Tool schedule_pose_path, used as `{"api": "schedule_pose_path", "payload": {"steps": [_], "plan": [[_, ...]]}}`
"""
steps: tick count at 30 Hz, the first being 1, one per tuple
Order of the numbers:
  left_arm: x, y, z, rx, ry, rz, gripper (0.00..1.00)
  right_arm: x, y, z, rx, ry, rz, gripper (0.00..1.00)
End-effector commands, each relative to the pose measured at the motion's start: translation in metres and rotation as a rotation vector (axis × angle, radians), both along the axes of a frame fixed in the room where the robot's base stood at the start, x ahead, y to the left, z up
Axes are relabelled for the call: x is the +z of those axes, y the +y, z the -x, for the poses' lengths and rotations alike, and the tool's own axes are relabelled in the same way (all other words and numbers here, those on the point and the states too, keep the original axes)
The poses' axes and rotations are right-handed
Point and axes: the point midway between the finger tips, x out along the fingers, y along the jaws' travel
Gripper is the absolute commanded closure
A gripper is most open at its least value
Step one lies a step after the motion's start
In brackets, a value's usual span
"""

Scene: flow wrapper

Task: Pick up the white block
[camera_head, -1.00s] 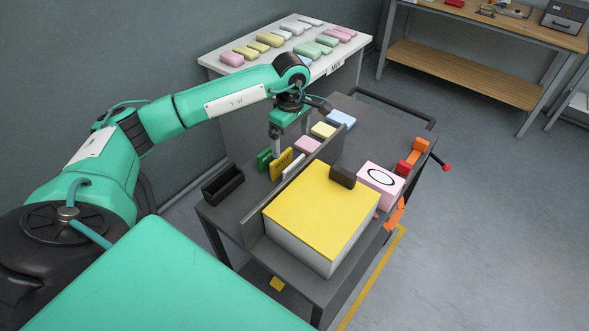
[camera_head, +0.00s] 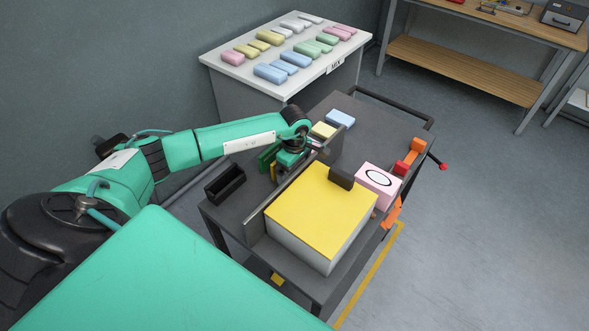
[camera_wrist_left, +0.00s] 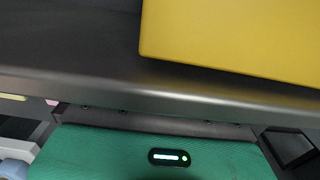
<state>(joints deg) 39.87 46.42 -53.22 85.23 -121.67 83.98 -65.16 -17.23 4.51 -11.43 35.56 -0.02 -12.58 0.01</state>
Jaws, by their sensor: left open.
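A white block stood on the cart in the earlier head view, beside the grey divider (camera_head: 292,190). Now my left gripper (camera_head: 287,166) covers that spot, so I cannot see the block. The gripper is low over the row of coloured blocks, close to the divider, and open. Its fingertips are hidden. In the left wrist view only its green body (camera_wrist_left: 160,155) fills the bottom, with the divider (camera_wrist_left: 150,95) crossing above it. Other white blocks (camera_head: 292,26) lie on the far table. My right gripper is not in view.
A yellow-topped box (camera_head: 325,205) stands right of the divider. A pink box with a black ring (camera_head: 378,186) is behind it. An empty black bin (camera_head: 224,184) is left of the gripper. A yellow block (camera_head: 323,131) and a blue block (camera_head: 340,119) lie farther back.

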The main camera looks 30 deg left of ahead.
Motion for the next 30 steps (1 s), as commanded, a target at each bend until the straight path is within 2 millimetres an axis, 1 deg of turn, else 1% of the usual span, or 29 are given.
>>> {"api": "schedule_pose_path", "payload": {"steps": [5,6,11,12,19,23,26,29,30], "plan": [[-0.001,0.000,0.000,0.000,0.000,0.000,0.00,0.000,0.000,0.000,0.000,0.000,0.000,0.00],[-0.001,0.000,0.000,0.000,0.000,0.000,0.02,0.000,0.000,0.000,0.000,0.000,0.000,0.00],[-0.001,0.000,0.000,0.000,0.000,0.000,0.33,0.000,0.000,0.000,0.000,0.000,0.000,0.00],[-0.001,0.000,0.000,0.000,0.000,0.000,0.36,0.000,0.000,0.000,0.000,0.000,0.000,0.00],[0.000,0.000,0.000,0.000,-0.001,0.000,0.36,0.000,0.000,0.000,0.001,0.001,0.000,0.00],[0.005,0.000,-0.001,0.000,-0.002,0.000,0.36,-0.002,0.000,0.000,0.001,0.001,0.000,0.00],[0.013,0.001,-0.001,0.001,-0.003,0.000,0.36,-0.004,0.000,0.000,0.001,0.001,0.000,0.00],[0.028,0.000,-0.001,0.000,-0.005,-0.001,0.36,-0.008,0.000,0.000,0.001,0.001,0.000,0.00],[0.036,0.001,-0.001,0.000,-0.005,-0.001,0.36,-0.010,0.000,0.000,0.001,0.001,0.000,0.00]]}}
